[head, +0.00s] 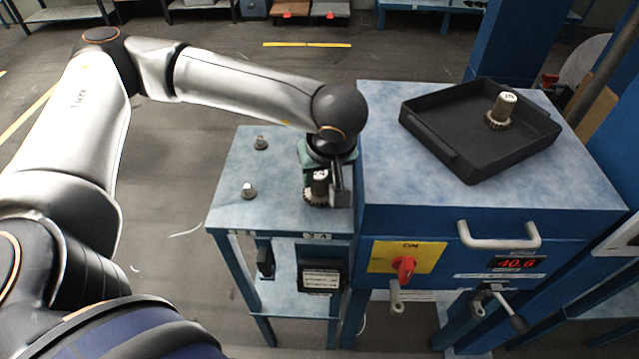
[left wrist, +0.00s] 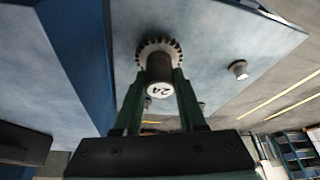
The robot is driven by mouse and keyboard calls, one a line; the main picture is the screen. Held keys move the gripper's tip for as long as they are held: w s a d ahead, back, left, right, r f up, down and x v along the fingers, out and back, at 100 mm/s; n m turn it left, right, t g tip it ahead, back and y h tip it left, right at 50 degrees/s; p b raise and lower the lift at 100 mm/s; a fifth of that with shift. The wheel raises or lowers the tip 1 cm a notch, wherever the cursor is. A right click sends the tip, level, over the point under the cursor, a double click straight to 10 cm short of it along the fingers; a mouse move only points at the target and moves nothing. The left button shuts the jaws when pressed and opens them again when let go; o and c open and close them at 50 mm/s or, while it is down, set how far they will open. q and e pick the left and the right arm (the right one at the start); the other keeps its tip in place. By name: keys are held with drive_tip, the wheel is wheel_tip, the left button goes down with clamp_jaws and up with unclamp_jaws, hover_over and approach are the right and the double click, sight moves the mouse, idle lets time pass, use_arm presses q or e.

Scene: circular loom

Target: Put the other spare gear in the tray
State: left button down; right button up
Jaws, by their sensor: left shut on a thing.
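A spare gear (head: 317,194), a dark toothed wheel with a shaft and a pale cap, is at the right side of the small blue table. My left gripper (head: 326,182) reaches down from above and is shut on its shaft. The left wrist view shows the gear (left wrist: 159,48) between the green fingers, its cap marked 24. I cannot tell whether it touches the tabletop. The black tray (head: 435,150) lies on the higher blue cabinet to the right. Another gear (head: 499,112) stands upright inside the tray. My right gripper is not in view.
Two small metal pegs (head: 248,190) (head: 261,143) stand on the left part of the small table (head: 285,215). The cabinet (head: 400,190) rises as a step beside the gripper. A blue post (head: 510,40) stands behind the tray. The cabinet front carries a handle (head: 500,242) and a red switch (head: 403,267).

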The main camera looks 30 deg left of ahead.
sight(321, 175)
use_arm(q)
drive_tip(key=shift+r, duration=0.15)
idle(0.5)
drive_tip(key=shift+r, duration=0.5)
drive_tip(key=shift+r+p, duration=0.9)
drive_tip(key=shift+r, duration=0.65)
